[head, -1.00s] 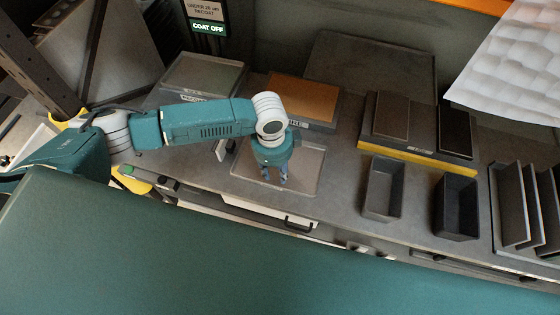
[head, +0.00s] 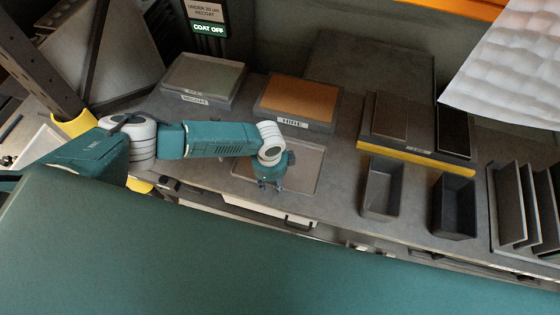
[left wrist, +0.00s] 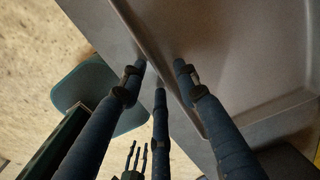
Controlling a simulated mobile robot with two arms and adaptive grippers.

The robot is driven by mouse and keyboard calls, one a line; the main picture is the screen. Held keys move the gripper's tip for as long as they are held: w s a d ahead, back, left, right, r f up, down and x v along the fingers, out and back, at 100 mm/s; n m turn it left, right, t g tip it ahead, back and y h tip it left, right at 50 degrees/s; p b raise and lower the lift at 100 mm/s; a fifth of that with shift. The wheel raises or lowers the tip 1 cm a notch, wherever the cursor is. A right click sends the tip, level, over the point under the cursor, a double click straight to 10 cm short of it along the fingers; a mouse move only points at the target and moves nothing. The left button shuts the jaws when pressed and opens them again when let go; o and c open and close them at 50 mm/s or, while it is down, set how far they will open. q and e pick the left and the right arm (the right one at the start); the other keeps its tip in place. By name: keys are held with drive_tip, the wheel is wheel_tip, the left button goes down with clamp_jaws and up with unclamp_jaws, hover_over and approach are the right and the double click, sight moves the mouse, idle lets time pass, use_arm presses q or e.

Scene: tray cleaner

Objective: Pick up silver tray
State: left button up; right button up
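The silver tray (head: 306,168) is a shallow, metallic rectangular pan with a raised rim. It lies flat on the grey bench near its front edge, partly hidden by my left arm. My left gripper (head: 271,188) is at the tray's front left part, pointing down. In the left wrist view the tray (left wrist: 240,60) fills the upper right. The left gripper's fingers (left wrist: 159,68) are apart, with the tray's rim running between them; whether they touch it I cannot tell. A small gripper with spread fingers, seemingly my right one (left wrist: 138,158), shows low in the left wrist view.
Behind the tray stand a pad marked RECOAT (head: 203,78) and an orange-brown pad (head: 298,97). To the right are two open bins (head: 382,188) (head: 454,206), a yellow-edged stand (head: 415,158) and a rack of upright plates (head: 520,205). A drawer handle (head: 297,223) is below the bench edge.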

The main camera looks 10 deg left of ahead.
use_arm(q)
drive_tip(key=shift+f, duration=0.1)
clamp_jaws()
drive_tip(key=shift+r, duration=0.2)
